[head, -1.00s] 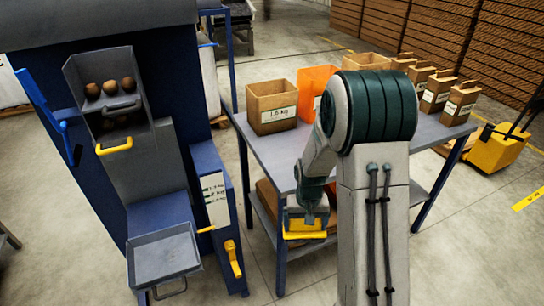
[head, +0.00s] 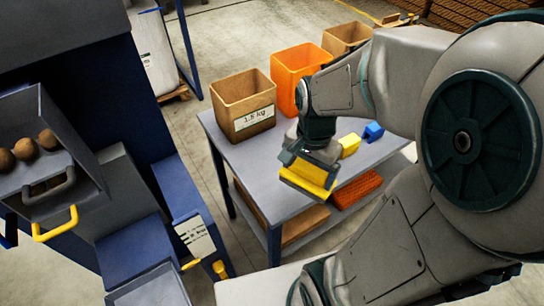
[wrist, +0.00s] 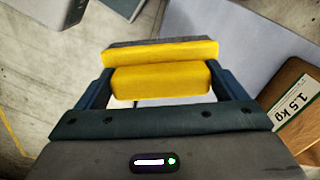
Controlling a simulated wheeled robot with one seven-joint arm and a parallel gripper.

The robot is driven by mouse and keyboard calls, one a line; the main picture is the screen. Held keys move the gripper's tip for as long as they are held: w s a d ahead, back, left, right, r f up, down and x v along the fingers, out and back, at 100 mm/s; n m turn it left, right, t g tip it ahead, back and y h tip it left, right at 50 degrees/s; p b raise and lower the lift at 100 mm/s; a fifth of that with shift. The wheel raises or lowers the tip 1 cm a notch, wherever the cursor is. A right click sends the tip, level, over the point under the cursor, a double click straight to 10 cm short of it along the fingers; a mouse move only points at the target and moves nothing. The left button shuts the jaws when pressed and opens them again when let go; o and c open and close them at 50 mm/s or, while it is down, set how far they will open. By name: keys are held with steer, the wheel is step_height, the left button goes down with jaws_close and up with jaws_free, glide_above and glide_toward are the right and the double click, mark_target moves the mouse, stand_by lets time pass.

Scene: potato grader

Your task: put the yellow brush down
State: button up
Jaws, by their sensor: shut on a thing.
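The yellow brush (head: 308,180) is held in my gripper (head: 312,163). In the wrist view the brush (wrist: 160,82) fills the space between the two fingers, with a wider yellow bar and a dark grey strip at its far side. In the head view the brush appears over the front part of the grey table (head: 265,190), in front of the 1.5 kg box. The gap between brush and tabletop cannot be judged. In the wrist view the tabletop (wrist: 245,60) lies beyond and to the right of the brush, with floor to the left.
A brown 1.5 kg box (head: 246,108) and an orange bin (head: 296,75) stand at the table's back. A small yellow block (head: 349,145) and a blue item (head: 373,132) lie right of my gripper. An orange crate (head: 356,189) sits on the lower shelf. The grader's potato tray (head: 75,190) is left.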

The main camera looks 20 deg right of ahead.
steer(key=shift+w+a+f+p, duration=0.15)
steer(key=shift+w+a+f, duration=0.5)
steer(key=shift+w+f, duration=1.2)
steer(key=shift+w+a+f+p, duration=0.1)
steer(key=shift+w+a+f, duration=0.5)
steer(key=shift+w+f, duration=1.2)
steer(key=shift+w+a+f+p, duration=0.15)
steer(key=shift+w+a+f, duration=0.5)
steer(key=shift+w+f, duration=1.2)
steer(key=shift+f, duration=0.15)
steer(key=o, duration=0.7)
steer(key=shift+o, duration=0.2)
